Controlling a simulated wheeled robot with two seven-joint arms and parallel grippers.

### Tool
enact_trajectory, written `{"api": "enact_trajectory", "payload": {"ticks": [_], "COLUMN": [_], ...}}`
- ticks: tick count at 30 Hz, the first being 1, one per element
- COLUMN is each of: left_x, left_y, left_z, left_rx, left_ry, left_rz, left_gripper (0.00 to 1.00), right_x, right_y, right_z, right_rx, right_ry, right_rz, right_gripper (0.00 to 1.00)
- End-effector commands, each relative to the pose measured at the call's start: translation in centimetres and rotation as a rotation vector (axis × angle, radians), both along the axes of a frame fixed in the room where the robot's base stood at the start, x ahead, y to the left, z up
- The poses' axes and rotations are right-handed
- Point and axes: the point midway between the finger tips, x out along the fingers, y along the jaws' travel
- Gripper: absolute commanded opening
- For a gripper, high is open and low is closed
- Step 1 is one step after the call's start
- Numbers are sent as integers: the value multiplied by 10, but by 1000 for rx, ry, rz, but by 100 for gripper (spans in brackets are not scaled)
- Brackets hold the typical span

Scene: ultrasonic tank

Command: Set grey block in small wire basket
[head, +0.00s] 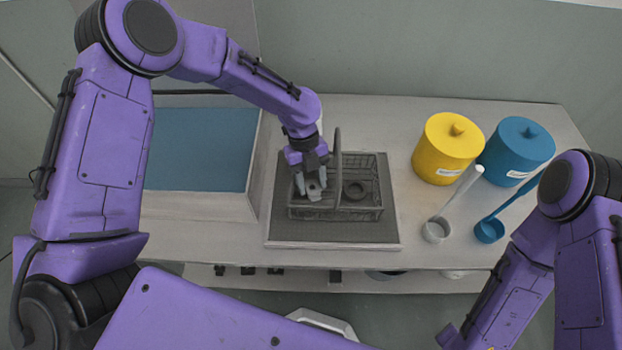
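The small wire basket (365,213) is a dark mesh box with a tall upright handle, standing on a dark grey mat. My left gripper (312,187) points down into the basket's left part, left of the handle. Its fingers are on either side of a small grey block (315,189), which fills the gap between them. The fingers partly hide the block, and I cannot tell whether it touches the basket floor. My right arm comes in at the lower right, but its gripper does not show.
A dark ring (355,190) lies in the basket's right part. A tank of blue liquid (200,150) stands at the left.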

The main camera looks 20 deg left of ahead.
Motion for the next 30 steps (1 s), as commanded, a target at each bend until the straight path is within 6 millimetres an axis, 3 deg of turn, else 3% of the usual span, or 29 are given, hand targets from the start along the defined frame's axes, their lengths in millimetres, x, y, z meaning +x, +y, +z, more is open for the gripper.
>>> {"api": "enact_trajectory", "payload": {"ticks": [8, 21, 30], "left_x": [4, 34, 36], "left_y": [2, 26, 29], "left_z": [11, 103, 115], "left_rx": [-2, -2, -1], "left_ry": [-3, -3, 1], "left_rz": [1, 1, 0], "left_gripper": [46, 46, 46], "right_x": [0, 0, 0], "right_y": [0, 0, 0], "right_z": [-3, -23, -23], "right_rx": [0, 0, 0], "right_ry": [0, 0, 0], "right_rz": [0, 0, 0], "right_gripper": [0, 0, 0]}}
